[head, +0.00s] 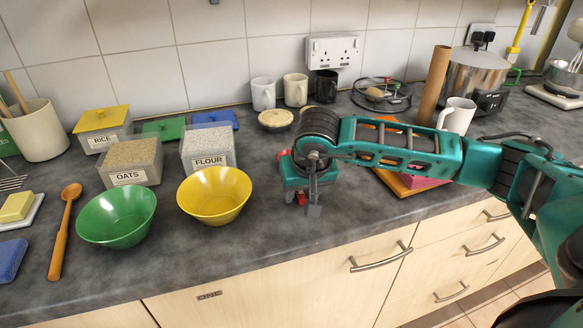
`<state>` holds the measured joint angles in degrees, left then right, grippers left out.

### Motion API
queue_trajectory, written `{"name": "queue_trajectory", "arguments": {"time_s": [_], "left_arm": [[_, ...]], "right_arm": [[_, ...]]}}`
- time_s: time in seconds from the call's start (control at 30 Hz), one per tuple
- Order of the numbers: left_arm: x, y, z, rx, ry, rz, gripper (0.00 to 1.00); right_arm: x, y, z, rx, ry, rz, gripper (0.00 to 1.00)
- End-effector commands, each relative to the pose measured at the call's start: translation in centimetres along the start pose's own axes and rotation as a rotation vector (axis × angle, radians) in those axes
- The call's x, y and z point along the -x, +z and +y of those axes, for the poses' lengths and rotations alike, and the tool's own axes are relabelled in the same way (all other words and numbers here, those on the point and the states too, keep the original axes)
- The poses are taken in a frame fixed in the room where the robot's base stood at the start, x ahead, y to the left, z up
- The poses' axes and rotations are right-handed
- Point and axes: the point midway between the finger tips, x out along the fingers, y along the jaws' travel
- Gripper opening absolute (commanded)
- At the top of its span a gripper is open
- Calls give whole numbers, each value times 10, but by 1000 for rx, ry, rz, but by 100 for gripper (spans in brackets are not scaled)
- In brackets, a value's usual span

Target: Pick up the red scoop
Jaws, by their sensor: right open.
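My right gripper (312,205) points down over the front part of the worktop, right of the yellow bowl (214,195). Its jaws are open. A small red piece (301,198) shows right by the fingers, low near the worktop. It may be part of the red scoop, but the gripper and wrist hide most of that spot, so its shape and whether the fingers touch it cannot be told. My left gripper is out of view.
A green bowl (117,216), an OATS box (131,162) and a FLOUR box (208,148) stand left. A wooden spoon (63,232) lies farther left. The worktop's front edge is close to the gripper.

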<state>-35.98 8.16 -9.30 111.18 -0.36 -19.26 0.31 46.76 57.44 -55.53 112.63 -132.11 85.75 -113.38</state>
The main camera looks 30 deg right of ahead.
Motion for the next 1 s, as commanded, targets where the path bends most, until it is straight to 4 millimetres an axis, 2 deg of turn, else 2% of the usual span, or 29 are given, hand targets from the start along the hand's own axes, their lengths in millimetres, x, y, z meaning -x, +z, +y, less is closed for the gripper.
{"name": "queue_trajectory", "arguments": {"time_s": [0.1, 0.6, 1.0], "left_arm": [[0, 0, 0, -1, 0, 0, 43], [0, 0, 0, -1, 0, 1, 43], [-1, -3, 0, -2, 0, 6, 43]], "right_arm": [[0, 0, 0, 0, 0, 0, 47], [1, 0, 0, 0, 0, 0, 0], [2, -1, 0, -1, 0, 1, 0]]}}
